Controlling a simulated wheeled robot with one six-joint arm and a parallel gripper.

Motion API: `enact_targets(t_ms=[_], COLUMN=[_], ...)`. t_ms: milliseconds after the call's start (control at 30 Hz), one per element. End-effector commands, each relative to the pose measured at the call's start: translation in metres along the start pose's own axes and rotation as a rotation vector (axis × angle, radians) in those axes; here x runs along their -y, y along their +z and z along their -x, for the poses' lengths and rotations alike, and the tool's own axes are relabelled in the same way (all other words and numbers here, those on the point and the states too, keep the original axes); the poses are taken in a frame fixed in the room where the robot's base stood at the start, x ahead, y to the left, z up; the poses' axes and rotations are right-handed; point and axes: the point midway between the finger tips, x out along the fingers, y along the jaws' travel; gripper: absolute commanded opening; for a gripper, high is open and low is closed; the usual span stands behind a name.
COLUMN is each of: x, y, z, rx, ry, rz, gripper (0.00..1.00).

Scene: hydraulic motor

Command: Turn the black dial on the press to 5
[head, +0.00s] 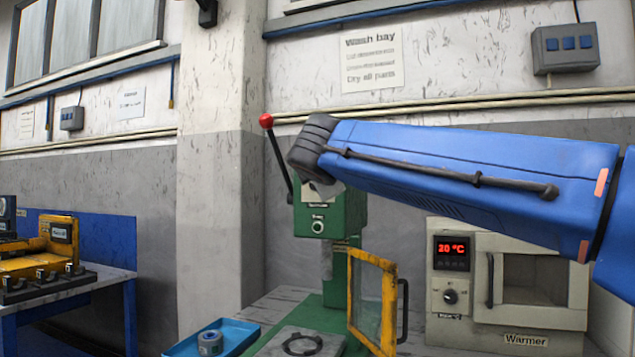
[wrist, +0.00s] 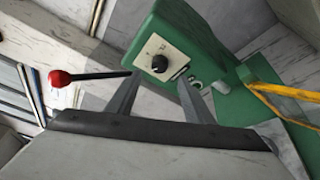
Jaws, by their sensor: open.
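The green press (head: 345,215) stands on the bench in the head view, partly behind my blue arm. Its black dial (wrist: 159,64) sits on a white plate (wrist: 178,53) on the green head of the press in the wrist view. The dial's setting is too small to read. My gripper (wrist: 158,78) is open and empty, its fingers pointing at the press. The dial appears between the fingertips in the picture, with a gap on both sides; the depth between them is unclear. In the head view, my arm hides the dial and the fingers.
A lever with a red knob (head: 266,121) sticks out left of the press, close to my wrist; the knob also shows in the wrist view (wrist: 60,78). An open yellow-framed guard door (head: 367,300) stands at the front. A warmer (head: 460,325) is at right, a blue tray (head: 240,335) at left.

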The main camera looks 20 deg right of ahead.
Motion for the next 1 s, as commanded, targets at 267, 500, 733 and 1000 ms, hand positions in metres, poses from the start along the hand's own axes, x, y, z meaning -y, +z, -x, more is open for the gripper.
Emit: enact_targets(t_ms=[267,500,733,1000], x=[-0.001,-0.001,0.0,0.0], y=[-0.001,-0.001,0.0,0.0], z=[0.047,0.074,0.085,0.086], rx=[-0.003,-0.002,0.0,0.001], ry=[0.003,0.002,0.001,0.0], rz=[0.0,0.0,0.001,0.001], gripper=[0.47,0.47,0.47,0.47])
